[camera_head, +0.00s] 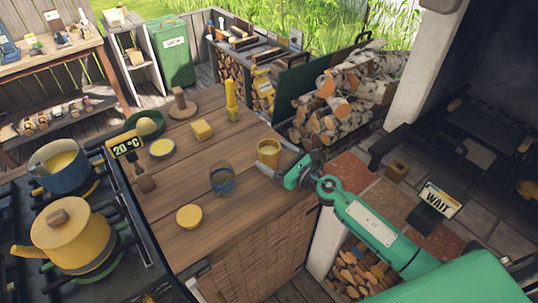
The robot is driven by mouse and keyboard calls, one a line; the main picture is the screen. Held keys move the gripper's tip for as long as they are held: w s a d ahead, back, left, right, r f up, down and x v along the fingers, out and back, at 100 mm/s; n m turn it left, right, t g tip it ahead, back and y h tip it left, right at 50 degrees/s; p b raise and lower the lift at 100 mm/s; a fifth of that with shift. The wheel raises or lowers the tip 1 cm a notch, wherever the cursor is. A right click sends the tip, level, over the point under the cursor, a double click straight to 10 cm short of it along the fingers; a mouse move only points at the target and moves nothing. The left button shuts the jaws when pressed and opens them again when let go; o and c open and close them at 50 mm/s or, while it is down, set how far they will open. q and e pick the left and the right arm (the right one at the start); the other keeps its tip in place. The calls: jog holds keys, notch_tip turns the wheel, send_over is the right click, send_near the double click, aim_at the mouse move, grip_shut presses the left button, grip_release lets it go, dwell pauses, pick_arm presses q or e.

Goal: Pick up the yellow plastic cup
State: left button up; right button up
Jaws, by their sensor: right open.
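The yellow plastic cup (268,153) stands upright near the right edge of the wooden table (202,178). My right gripper (273,160) comes in from the right on a green arm and is open. Its two fingers point left toward the cup, one toward the near side and one toward the far side. I cannot tell whether either finger touches the cup. My left gripper does not show.
A glass jar (222,181), a yellow disc (189,216), a yellow block (202,129) and a yellow candle (231,101) stand on the table. The stove with a yellow kettle (75,238) is at left. Stacked logs (345,90) lie behind the table's right edge.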

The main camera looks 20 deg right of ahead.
aim_at(265, 149)
jog(key=shift+d+f+x, duration=0.1)
jog(key=shift+f+x, duration=0.05)
jog(key=shift+x, duration=1)
jog(key=shift+d+f+x, duration=0.15)
jog(key=shift+x, duration=1.05)
jog(key=shift+w, duration=0.1)
jog(key=shift+c, duration=0.5)
jog(key=c, duration=1.1)
